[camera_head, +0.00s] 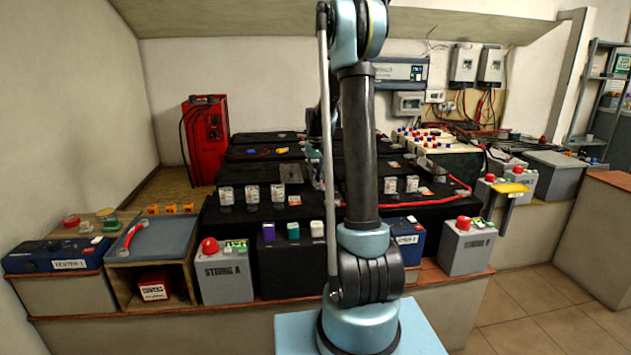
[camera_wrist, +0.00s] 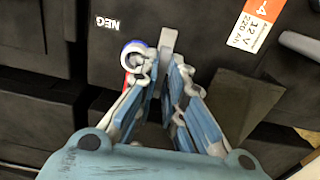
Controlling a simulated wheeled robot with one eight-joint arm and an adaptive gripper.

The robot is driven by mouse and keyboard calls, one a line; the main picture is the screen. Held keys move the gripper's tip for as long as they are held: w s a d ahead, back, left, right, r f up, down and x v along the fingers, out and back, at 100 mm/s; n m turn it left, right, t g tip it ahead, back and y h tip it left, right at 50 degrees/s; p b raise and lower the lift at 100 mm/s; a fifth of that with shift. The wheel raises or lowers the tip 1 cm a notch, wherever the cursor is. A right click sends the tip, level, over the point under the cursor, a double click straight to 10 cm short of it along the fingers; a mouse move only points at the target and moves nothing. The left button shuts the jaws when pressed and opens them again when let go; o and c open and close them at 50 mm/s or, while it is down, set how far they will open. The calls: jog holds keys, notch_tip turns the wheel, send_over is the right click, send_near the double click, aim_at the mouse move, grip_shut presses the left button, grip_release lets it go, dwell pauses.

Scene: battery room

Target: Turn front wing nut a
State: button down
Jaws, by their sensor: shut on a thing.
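In the wrist view my gripper (camera_wrist: 166,68) is over the top of a black battery (camera_wrist: 205,25), with its fingertips drawn close together. A grey upright tab (camera_wrist: 169,39) shows at the fingertips; it looks like a wing of the front wing nut, and the fingers are shut on it. The rest of the nut is hidden by the fingers. A ring-shaped piece with blue and red edges (camera_wrist: 134,47) lies just left of the fingertips. A NEG mark is left of it. In the head view my arm stands in front of the batteries and hides the gripper's jaws.
An orange-and-white label (camera_wrist: 255,24) is on the battery to the right. In the head view, clear-sided small boxes (camera_head: 252,195) stand on the black front row. A grey STRING A box (camera_head: 225,274), a blue tester (camera_head: 55,256) and a red charger (camera_head: 206,140) are to the left.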

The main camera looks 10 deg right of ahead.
jog(key=shift+m, duration=0.3)
jog(key=c, duration=1.7)
grip_release()
notch_tip(320, 180, up, 12)
jog(key=shift+f, duration=0.1)
